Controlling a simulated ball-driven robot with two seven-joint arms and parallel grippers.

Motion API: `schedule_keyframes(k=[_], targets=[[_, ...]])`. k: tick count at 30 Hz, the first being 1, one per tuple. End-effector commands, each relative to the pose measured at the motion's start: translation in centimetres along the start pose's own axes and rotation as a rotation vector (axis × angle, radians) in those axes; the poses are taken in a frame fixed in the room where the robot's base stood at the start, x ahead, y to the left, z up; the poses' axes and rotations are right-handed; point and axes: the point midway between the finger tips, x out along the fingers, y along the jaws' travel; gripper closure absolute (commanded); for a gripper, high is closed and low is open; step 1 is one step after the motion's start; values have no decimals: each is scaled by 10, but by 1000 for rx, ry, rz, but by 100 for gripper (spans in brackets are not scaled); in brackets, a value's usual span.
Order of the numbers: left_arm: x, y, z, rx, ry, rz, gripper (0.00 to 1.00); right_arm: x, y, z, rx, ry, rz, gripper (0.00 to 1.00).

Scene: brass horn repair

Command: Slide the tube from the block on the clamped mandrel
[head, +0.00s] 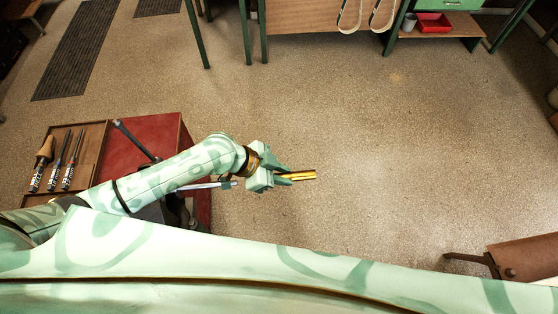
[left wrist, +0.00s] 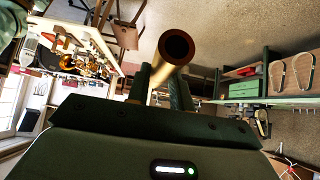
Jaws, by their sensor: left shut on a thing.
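My left gripper (head: 288,175) is shut on a brass tube (head: 304,175) out over the floor, to the right of the red-topped bench. The tube sticks out past the fingertips to the right. In the left wrist view the tube (left wrist: 176,48) stands between the fingers, its round open end towards the camera. A pale metal rod (head: 206,186), which looks like the mandrel, juts right from the bench under my left forearm. Its right end is close to my gripper body, and the tube is apart from it. My arm hides its clamp. I cannot make out the block. My right gripper is not in view.
The red bench top (head: 150,135) carries a wooden tray (head: 87,150) with several handled tools and a dark bar (head: 135,140). A shelf with a red bin (head: 433,22) stands at the back right. A brown object (head: 520,258) is at lower right. Open floor lies between.

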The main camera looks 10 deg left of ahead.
Motion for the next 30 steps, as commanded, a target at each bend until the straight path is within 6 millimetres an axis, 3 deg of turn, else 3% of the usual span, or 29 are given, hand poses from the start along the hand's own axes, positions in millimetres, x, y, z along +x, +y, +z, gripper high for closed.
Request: schedule_keyframes(k=[8,21,30], targets=[[-1,0,1,1,5,-2,100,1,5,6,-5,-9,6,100],[-27,0,28,2,5,-3,100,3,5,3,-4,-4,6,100],[-35,0,35,2,8,-3,100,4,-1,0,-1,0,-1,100]])
